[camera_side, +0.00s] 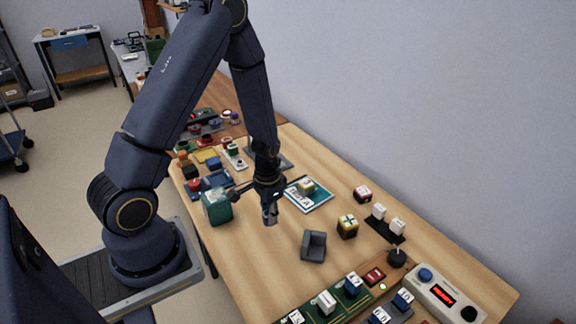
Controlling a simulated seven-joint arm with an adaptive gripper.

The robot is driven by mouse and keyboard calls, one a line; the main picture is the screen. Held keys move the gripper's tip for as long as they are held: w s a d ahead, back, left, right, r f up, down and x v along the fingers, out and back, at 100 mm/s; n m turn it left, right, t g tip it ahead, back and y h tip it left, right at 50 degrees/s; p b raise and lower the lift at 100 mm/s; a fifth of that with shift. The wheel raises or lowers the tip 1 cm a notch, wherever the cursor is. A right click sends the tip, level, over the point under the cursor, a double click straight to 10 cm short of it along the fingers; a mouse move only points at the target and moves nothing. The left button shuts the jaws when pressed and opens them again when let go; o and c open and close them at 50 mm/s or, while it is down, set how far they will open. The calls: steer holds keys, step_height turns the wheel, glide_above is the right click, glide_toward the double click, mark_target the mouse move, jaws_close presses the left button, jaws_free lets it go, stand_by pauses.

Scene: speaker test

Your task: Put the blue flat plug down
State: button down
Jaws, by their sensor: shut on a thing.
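My gripper (270,218) points down above the wooden table, left of the middle of the picture. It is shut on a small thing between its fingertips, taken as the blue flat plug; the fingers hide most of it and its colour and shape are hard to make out. The held thing appears above the bare table top, between a teal cube and a dark grey block. The gap to the table cannot be judged exactly.
A teal cube (217,206) stands just left of my gripper, a grey block (314,246) to its lower right. A yellow-and-black cube (347,226) and a teal-edged board (322,203) lie right. A green board (322,309) lies in front. Bare wood (250,262) shows below my gripper.

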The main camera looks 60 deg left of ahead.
steer(key=shift+f, duration=1.4)
steer(key=shift+f, duration=0.2)
steer(key=c, duration=1)
jaws_free()
